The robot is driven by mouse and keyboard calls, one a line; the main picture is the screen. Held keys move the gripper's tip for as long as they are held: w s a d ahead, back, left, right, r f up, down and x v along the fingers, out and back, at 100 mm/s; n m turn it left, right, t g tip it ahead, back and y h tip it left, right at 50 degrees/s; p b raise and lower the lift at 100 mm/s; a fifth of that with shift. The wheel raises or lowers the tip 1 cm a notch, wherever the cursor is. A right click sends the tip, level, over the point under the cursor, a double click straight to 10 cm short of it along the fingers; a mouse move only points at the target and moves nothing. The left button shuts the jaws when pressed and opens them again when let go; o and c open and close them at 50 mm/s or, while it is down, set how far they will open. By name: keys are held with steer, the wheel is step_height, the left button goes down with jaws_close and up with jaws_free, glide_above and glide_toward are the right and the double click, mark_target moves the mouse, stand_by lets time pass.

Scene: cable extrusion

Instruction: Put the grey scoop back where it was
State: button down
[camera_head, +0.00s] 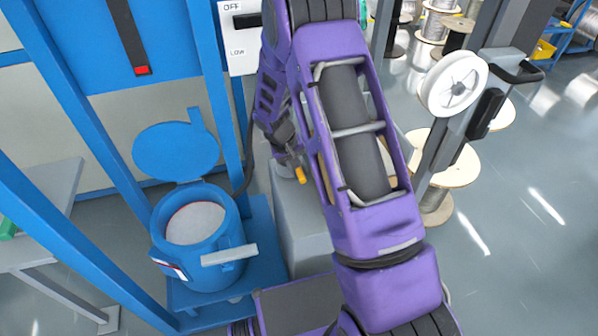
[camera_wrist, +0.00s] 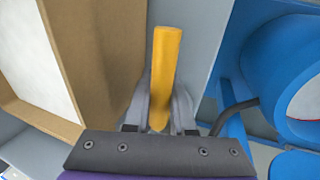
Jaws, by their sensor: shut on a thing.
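My gripper (camera_wrist: 160,112) is shut on a yellow-orange handle (camera_wrist: 165,70), which sticks out from between the grey fingers. I take it as the scoop's handle; its grey scoop part cannot be made out. In the head view the orange handle (camera_head: 300,174) shows at the gripper's end, above a grey cabinet (camera_head: 300,228). The blue drum (camera_head: 180,252) stands to the left of the gripper in the head view, with its round lid raised and pale material (camera_head: 195,223) inside. In the wrist view the drum (camera_wrist: 262,55) is at the right.
A tan open box (camera_wrist: 100,60) with a white inside lies left of the handle in the wrist view. Blue frame posts (camera_head: 80,90) stand around the drum. A light grey bar (camera_head: 229,255) juts out at the drum's front. Cable spools (camera_head: 440,155) stand at the right.

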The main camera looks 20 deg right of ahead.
steer(key=shift+f, duration=0.1)
steer(key=shift+f, duration=0.15)
steer(key=c, duration=0.8)
jaws_free()
steer(key=shift+o, duration=0.2)
steer(key=p+v, duration=0.2)
steer(key=v, duration=1)
steer(key=shift+r, duration=0.2)
steer(key=shift+w, duration=0.1)
